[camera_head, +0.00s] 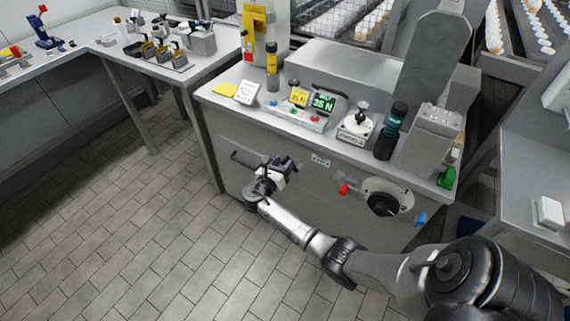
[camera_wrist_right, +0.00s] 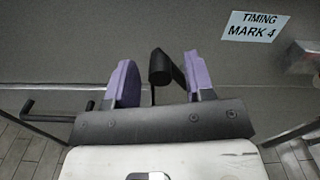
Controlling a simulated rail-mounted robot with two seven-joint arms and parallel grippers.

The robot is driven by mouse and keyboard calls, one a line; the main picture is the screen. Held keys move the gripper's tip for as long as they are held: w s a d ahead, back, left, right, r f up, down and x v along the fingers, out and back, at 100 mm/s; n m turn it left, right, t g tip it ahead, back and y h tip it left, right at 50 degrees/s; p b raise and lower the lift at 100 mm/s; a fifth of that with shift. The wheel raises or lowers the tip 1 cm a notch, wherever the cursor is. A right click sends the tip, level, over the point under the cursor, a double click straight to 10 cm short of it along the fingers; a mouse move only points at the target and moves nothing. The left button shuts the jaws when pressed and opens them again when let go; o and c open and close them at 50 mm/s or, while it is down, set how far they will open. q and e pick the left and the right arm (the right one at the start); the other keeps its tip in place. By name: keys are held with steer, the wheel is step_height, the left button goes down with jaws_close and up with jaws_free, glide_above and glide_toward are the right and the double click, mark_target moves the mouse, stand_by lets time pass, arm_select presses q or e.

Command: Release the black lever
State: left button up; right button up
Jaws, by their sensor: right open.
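My right gripper (camera_wrist_right: 158,80) is open. Its two purple fingers stand on either side of the knob, with visible gaps, so it does not appear gripped. In the head view my right gripper (camera_head: 288,164) is at the front panel of the machine, and there it mostly hides the lever. My left gripper is not in view.
A black bar handle (camera_wrist_right: 52,110) sticks out to the left of my gripper. A "Timing mark 4" label (camera_wrist_right: 255,27) is on the panel. To the right are a black dial (camera_head: 383,204), a red marker (camera_head: 345,188) and a blue marker (camera_head: 420,219). The tiled floor in front is clear.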

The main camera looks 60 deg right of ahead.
steer(key=shift+d, duration=0.8)
steer(key=shift+c, duration=0.2)
